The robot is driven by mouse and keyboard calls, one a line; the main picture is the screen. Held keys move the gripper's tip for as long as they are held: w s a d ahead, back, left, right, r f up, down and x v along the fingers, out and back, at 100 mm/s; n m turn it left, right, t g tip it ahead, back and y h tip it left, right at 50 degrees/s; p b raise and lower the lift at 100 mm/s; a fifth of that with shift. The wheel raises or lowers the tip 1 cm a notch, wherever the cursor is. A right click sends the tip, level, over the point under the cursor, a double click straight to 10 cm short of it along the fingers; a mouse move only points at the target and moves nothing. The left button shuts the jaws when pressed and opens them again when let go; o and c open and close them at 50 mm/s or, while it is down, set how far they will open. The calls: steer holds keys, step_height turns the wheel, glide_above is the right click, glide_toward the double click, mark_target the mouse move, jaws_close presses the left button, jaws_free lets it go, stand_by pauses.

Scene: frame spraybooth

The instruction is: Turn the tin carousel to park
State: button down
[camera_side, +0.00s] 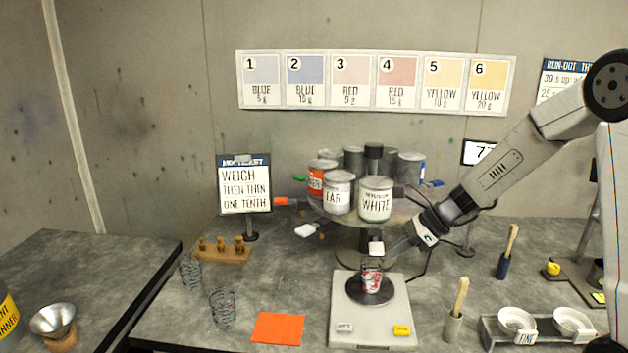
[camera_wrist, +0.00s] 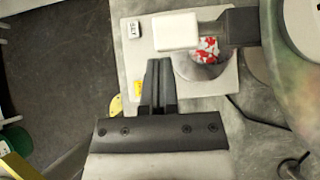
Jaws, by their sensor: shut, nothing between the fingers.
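The tin carousel (camera_side: 398,213) stands in the middle of the bench with several tins on it, including a white-labelled tin (camera_side: 375,200), a tin reading "EAR" (camera_side: 339,192) and an orange one (camera_side: 317,178). Coloured-ended arms stick out around it. One white-ended arm (camera_side: 376,248) points forward over the scale and also shows in the wrist view (camera_wrist: 176,32). My gripper (camera_side: 390,250) is shut and empty, at the right of that white end in the side view. In the wrist view, the fingertips (camera_wrist: 159,64) lie just below the white end; I cannot tell whether they touch.
A scale (camera_side: 345,310) bears a red-and-white cup (camera_side: 372,275) under the white-ended arm. A sign stand (camera_side: 246,184) is left of the carousel. Brushes and a tray with white bowls (camera_side: 517,320) are at the right. An orange sheet (camera_side: 278,328) lies at the front.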

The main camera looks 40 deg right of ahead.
steer(key=shift+a, duration=0.1)
steer(key=shift+w+a+m+t+h, duration=0.5)
steer(key=shift+w+a+m, duration=0.2)
steer(key=shift+a+m, duration=0.2)
steer(key=w+a+m+h, duration=0.1)
steer(key=w+a, duration=0.2)
steer(key=w, duration=0.4)
steer(key=w+a+m+h, duration=0.1)
steer(key=w+a, duration=0.2)
steer(key=w, duration=0.5)
steer(key=w+a+m+t, duration=0.1)
steer(key=w+a+m, duration=0.1)
steer(key=w, duration=0.6)
steer(key=shift+a+h, duration=0.4)
steer(key=shift+w, duration=0.1)
